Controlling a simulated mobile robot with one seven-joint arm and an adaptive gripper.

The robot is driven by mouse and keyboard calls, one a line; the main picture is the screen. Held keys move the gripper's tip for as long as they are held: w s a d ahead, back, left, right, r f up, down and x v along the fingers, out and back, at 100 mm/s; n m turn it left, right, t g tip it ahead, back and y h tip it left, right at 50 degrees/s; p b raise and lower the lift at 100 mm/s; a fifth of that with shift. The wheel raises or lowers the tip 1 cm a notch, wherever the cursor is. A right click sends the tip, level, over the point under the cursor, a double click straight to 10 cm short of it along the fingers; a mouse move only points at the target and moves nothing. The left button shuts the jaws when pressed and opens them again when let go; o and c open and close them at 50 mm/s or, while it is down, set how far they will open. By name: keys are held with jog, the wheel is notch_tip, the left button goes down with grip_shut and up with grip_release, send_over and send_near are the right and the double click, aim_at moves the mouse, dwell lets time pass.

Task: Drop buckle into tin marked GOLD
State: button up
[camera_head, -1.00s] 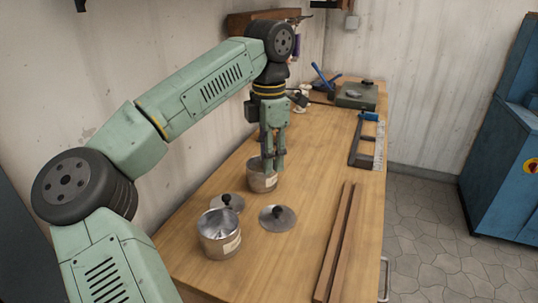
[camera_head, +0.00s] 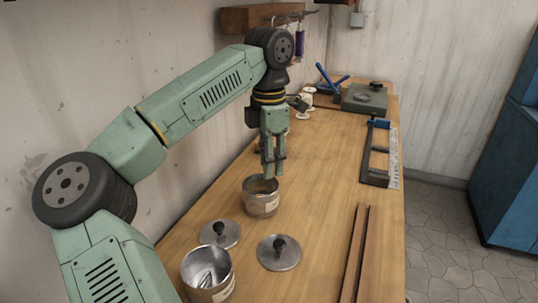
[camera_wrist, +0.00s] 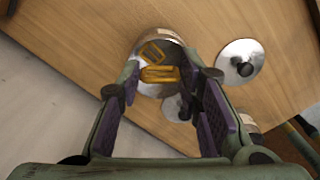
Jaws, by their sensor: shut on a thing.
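My gripper (camera_head: 273,176) points down just above the farther metal tin (camera_head: 261,203). In the wrist view my gripper (camera_wrist: 162,75) is shut on a gold-coloured buckle (camera_wrist: 159,74) between its fingertips. The tin (camera_wrist: 171,38) lies below it, and a second gold-coloured buckle (camera_wrist: 153,52) shows in its mouth. The held buckle is too small to make out in the head view. The nearer tin (camera_head: 208,280) stands open, with silvery pieces inside. Both tins carry pale labels that I cannot read.
Two round lids with black knobs, a left lid (camera_head: 220,234) and a right lid (camera_head: 282,259), lie between the tins. Long wooden strips (camera_head: 359,255) lie along the right edge of the bench (camera_head: 320,200). A dark frame tool (camera_head: 378,160) lies farther back.

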jog(key=shift+f+b, duration=0.75)
jog(key=shift+f, duration=0.6)
jog(key=o, duration=0.8)
jog(key=shift+o, duration=0.2)
jog(key=shift+r, duration=0.1)
notch_tip(320, 180, up, 12)
